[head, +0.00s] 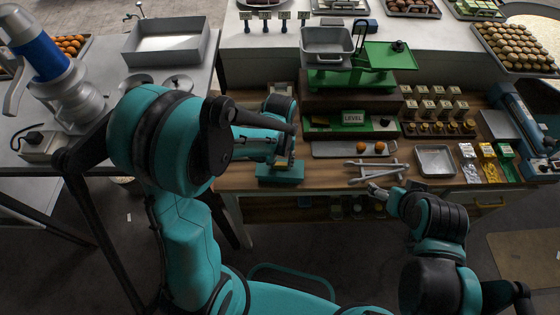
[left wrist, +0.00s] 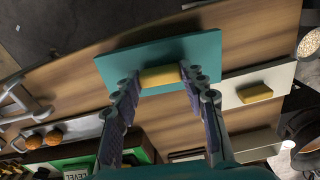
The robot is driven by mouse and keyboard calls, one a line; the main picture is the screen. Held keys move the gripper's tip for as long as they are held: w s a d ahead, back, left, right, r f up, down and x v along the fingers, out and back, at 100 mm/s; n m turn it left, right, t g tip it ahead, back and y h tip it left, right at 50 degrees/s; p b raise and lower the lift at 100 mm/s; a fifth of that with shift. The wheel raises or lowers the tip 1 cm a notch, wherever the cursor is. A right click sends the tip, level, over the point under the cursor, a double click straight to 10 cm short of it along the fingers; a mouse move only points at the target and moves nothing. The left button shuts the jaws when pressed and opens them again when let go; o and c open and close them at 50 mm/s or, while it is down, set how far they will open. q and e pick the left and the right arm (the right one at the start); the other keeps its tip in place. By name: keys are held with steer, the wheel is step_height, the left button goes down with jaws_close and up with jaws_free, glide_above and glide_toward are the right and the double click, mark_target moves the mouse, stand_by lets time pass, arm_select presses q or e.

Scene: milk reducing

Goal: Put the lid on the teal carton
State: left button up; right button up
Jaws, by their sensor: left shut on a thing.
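A teal box shape (head: 280,174), which I take to be the teal carton with its lid, is at the front left of the wooden table. In the left wrist view a flat teal lid (left wrist: 202,48) with a yellow block handle (left wrist: 160,76) fills the upper middle. My left gripper (head: 284,161) is over the teal box, and its fingers (left wrist: 163,78) are shut on the yellow handle. The lid hides what lies beneath it, so I cannot tell whether it is seated or just above. My right gripper (head: 373,188) is by the table's front edge; its opening is unclear.
A white piece with a yellow block (left wrist: 255,94) lies beside the lid. A metal rack (head: 378,170), a tray with orange balls (head: 335,150), and an empty metal tray (head: 436,161) are to the right. A green balance scale (head: 385,57) stands behind.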

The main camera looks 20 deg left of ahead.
stand_by(0.3)
arm_select(q)
steer(key=o, duration=1.4)
steer(key=shift+c, duration=0.2)
steer(key=shift+r+p, duration=2.5)
steer(key=shift+r, duration=1.05)
steer(key=shift+f, duration=0.1)
